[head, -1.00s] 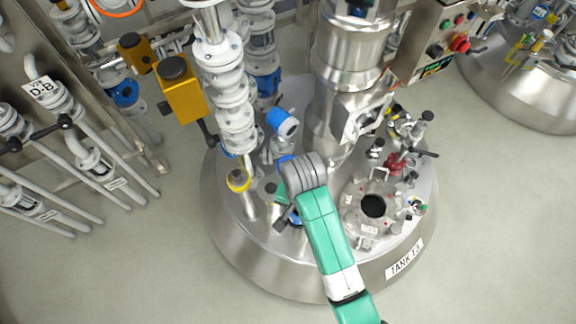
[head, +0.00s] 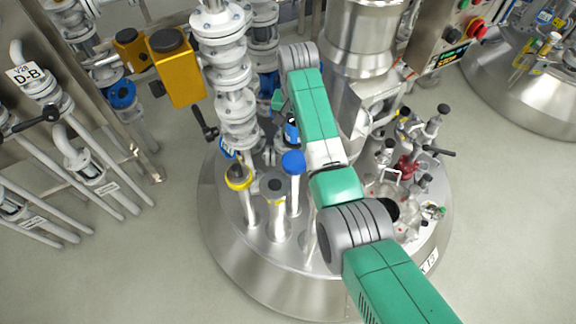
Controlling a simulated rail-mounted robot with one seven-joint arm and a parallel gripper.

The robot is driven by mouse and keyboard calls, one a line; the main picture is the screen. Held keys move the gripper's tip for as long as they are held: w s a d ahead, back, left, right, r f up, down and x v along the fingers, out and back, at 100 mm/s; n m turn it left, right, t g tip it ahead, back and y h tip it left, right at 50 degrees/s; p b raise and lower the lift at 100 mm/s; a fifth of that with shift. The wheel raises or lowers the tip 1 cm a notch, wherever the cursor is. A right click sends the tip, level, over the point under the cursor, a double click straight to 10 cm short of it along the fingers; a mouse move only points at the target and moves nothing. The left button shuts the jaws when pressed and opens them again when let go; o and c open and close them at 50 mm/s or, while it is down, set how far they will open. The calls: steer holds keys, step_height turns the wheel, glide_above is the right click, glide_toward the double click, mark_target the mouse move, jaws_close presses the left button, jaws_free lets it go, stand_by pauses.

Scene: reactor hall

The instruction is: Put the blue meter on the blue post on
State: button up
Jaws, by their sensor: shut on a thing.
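The blue meter (head: 291,131) shows as a small blue and white body beside my forearm, above the tank lid and behind the blue post. My gripper (head: 287,112) is mostly hidden by my arm and is shut on the blue meter. The fingers and their exact grip are too small to see. The blue post (head: 293,163) stands upright on the tank lid with a round blue top and a pale stem. The meter appears apart from the post's top; the height between them is hard to tell.
A yellow-ringed post (head: 238,180) and a grey-topped post (head: 274,188) stand left of the blue post. A white flanged pipe column (head: 232,75) rises behind them. The steel vessel column (head: 362,50) and red valve (head: 406,166) are to the right.

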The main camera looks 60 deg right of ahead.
step_height(320, 180, down, 10)
steer(key=b, duration=0.3)
steer(key=shift+s, duration=0.1)
steer(key=shift+f, duration=0.15)
steer(key=o, duration=1.3)
steer(key=shift+c, duration=0.2)
step_height(320, 180, up, 12)
steer(key=p, duration=0.3)
steer(key=shift+r+p, duration=0.2)
steer(key=shift+p, duration=0.2)
